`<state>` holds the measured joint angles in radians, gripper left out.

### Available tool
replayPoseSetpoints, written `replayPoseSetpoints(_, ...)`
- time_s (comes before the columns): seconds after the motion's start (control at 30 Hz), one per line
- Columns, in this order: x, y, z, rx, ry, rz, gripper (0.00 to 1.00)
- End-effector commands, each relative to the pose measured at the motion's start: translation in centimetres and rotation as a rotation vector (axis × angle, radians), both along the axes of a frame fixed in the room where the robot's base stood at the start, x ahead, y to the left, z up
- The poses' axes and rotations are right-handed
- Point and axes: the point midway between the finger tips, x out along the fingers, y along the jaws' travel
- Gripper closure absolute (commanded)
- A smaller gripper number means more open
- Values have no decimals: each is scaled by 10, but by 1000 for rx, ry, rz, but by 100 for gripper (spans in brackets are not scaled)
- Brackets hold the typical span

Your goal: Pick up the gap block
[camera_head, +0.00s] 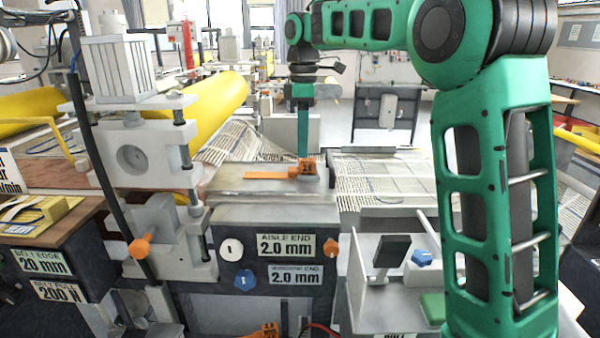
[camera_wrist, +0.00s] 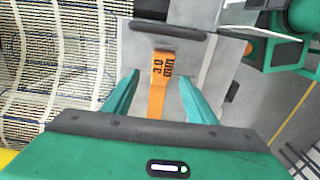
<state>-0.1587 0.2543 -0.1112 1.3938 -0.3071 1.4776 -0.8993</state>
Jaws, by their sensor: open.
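An orange gap block (camera_head: 305,167) with a dark printed label lies on the grey metal plate (camera_head: 230,185) of the machine, with a flat orange strip running left from it. In the wrist view the orange block (camera_wrist: 162,68) reads 3.0 and its strip points toward the camera. My gripper (camera_head: 304,150) reaches down from above at the block. In the wrist view my gripper (camera_wrist: 158,76) is open, with one green finger on each side of the orange piece. I cannot tell whether either finger touches it. The fingertips are partly hidden in the head view.
A dark bar (camera_wrist: 165,30) lies across the plate just beyond the block. Woven mesh (camera_head: 385,180) spreads right of the plate. Another orange piece (camera_head: 268,331) shows low down.

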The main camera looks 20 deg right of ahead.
Motion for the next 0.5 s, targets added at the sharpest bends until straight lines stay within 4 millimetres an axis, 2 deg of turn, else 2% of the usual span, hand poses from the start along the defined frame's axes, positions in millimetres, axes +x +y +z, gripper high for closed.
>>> replayPoseSetpoints(0.3,-1,4,-41,0,2,1,48)
replayPoseSetpoints(0.5,0,3,-49,0,0,-1,48)
